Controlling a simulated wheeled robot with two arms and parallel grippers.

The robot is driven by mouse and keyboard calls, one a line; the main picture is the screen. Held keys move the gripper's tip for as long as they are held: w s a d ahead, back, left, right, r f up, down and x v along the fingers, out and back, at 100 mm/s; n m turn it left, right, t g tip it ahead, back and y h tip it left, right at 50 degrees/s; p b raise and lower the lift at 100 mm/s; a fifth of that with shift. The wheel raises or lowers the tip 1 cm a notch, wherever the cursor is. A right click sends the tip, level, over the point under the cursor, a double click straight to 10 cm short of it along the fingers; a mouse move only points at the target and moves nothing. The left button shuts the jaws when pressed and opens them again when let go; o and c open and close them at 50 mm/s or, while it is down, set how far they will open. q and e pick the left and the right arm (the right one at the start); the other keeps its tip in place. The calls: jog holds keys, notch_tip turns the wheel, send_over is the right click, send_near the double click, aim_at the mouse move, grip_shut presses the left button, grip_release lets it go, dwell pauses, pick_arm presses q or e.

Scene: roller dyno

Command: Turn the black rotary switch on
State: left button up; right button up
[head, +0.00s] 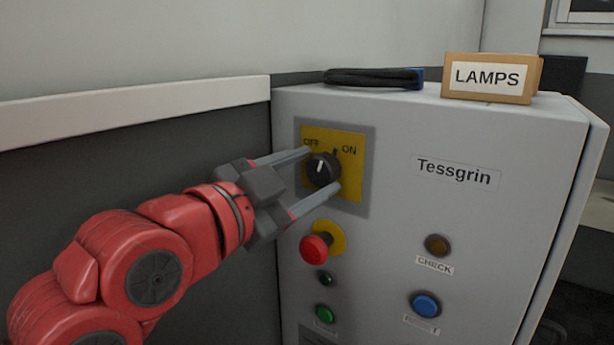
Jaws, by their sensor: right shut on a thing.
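The black rotary switch (325,172) sits on a yellow plate (350,182) on the front of the grey cabinet. The plate reads OFF at upper left and ON at upper right. My left gripper is not in view.
A red mushroom button (315,248) sits just below the switch, near the lower finger. Below are green buttons (325,313), with an amber CHECK lamp (437,245) and a blue button (425,305) at right. A LAMPS box (490,78) and a dark folded item (373,78) lie on top.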

jog(key=m, duration=0.2)
jog(key=m+b, duration=0.1)
jog(key=m, duration=0.1)
jog(key=shift+w+a+r, duration=0.15)
jog(key=shift+w+a, duration=0.05)
jog(key=shift+a, duration=0.15)
jog(key=shift+d+m, duration=0.1)
jog(key=shift+m, duration=0.8)
jog(key=shift+c, duration=0.2)
jog(key=shift+w+m+b, duration=0.2)
jog(key=shift+m+b, duration=0.15)
jog(key=shift+m, duration=0.65)
grip_shut()
jog(key=shift+r, duration=0.1)
jog(key=shift+m, duration=0.3)
jog(key=o, duration=0.9)
grip_release()
jog(key=o, duration=0.4)
